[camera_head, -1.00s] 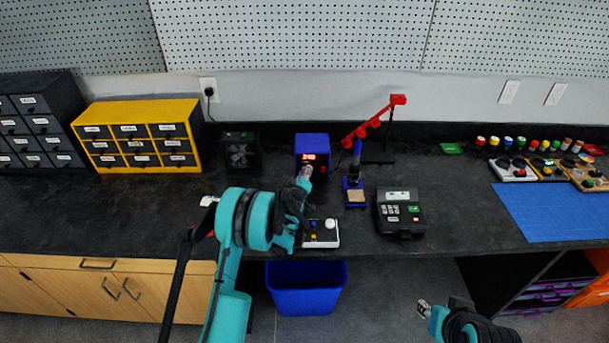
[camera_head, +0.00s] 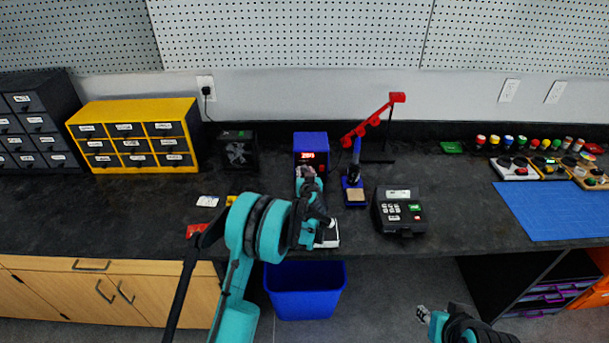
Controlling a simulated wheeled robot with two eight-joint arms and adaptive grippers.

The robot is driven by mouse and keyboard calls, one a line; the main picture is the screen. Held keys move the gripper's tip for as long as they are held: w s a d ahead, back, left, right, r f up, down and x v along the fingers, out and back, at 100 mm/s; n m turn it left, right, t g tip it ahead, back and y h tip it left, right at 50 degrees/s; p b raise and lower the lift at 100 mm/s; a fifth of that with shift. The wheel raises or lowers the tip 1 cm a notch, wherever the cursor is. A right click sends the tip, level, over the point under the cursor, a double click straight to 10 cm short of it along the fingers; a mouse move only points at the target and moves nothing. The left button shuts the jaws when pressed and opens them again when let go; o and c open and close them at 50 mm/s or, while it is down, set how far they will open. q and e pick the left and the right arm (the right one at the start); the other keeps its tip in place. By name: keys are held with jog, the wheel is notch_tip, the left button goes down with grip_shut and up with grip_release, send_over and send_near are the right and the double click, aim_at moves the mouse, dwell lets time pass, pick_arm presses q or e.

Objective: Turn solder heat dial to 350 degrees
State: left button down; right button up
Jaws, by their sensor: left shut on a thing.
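The blue solder station (camera_head: 311,139) stands on the dark bench, at the middle, with a lit red display (camera_head: 308,155) on its front. Its digits are too small to read surely. My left gripper (camera_head: 307,173) is at the lower front of the station, shut on the heat dial, which its fingers hide. My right gripper (camera_head: 423,312) is low at the right, away from the bench and empty; its finger opening is too small to judge.
A blue soldering iron stand (camera_head: 354,196) is close at the right of the station, with a red arm (camera_head: 374,121) behind. A black keypad device (camera_head: 400,212) stands further right. A small black fan box (camera_head: 238,153) is at the left. My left forearm covers part of a white button box (camera_head: 329,239).

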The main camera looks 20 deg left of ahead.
pick_arm(q)
jog(key=m+y+b, duration=0.1)
jog(key=m, duration=0.1)
jog(key=m+y+b, duration=0.1)
jog(key=m, duration=0.1)
jog(key=shift+d+f+m, duration=0.15)
jog(key=shift+d+m, duration=0.05)
jog(key=shift+m, duration=0.1)
dwell(0.4)
jog(key=c, duration=1.3)
grip_release()
jog(key=shift+o, duration=0.2)
jog(key=v, duration=1.2)
jog(key=shift+w, duration=0.1)
